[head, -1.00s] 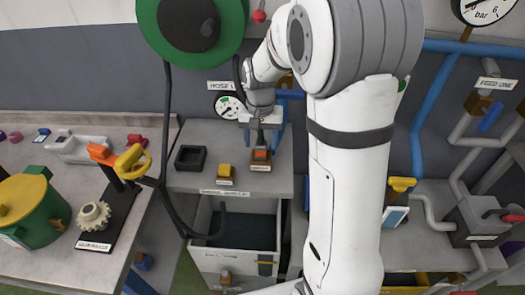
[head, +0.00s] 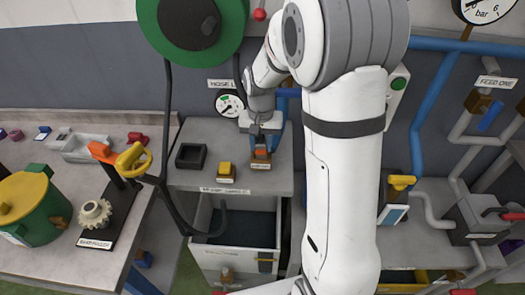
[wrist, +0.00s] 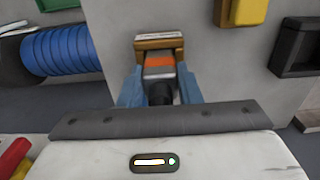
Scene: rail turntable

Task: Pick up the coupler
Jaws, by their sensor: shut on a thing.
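The coupler (wrist: 159,68) is a dark, short piece with an orange band, seated in a brown holder (wrist: 159,43). In the wrist view, my gripper (wrist: 159,80) has one blue finger on each side of it and is shut on it. In the head view, the coupler's orange part (head: 261,153) shows just below my gripper (head: 262,145), on the grey bench. The coupler's lower part is hidden by the fingers and holder.
A yellow block in a brown holder (head: 226,171) and an empty black square tray (head: 191,156) stand left of the coupler on the grey bench (head: 207,131). An open bin (head: 237,260) is below.

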